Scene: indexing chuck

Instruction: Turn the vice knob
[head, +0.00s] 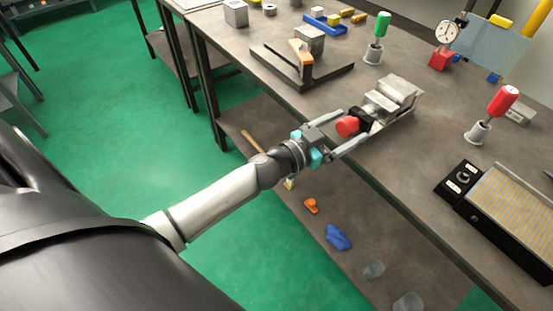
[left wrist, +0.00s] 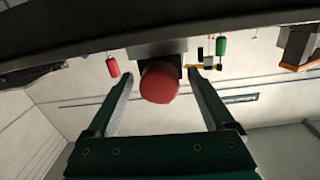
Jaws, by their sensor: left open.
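The vice (head: 388,100) is a grey metal block on the workbench near its front edge. Its red round knob (head: 347,126) faces my left arm, with a black part (head: 363,119) behind it. My left gripper (head: 351,132) is open, one finger on either side of the knob. In the left wrist view the knob (left wrist: 159,82) sits between the two spread fingers (left wrist: 160,90), with a gap on both sides. Contact does not show. My right gripper is not in view.
The workbench (head: 300,100) carries a steel stand (head: 303,70), a green-handled tool (head: 378,38), a red-handled tool (head: 497,108) and a dial gauge (head: 446,34). A black-framed plate (head: 510,195) lies right. A lower shelf (head: 300,220) holds small objects.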

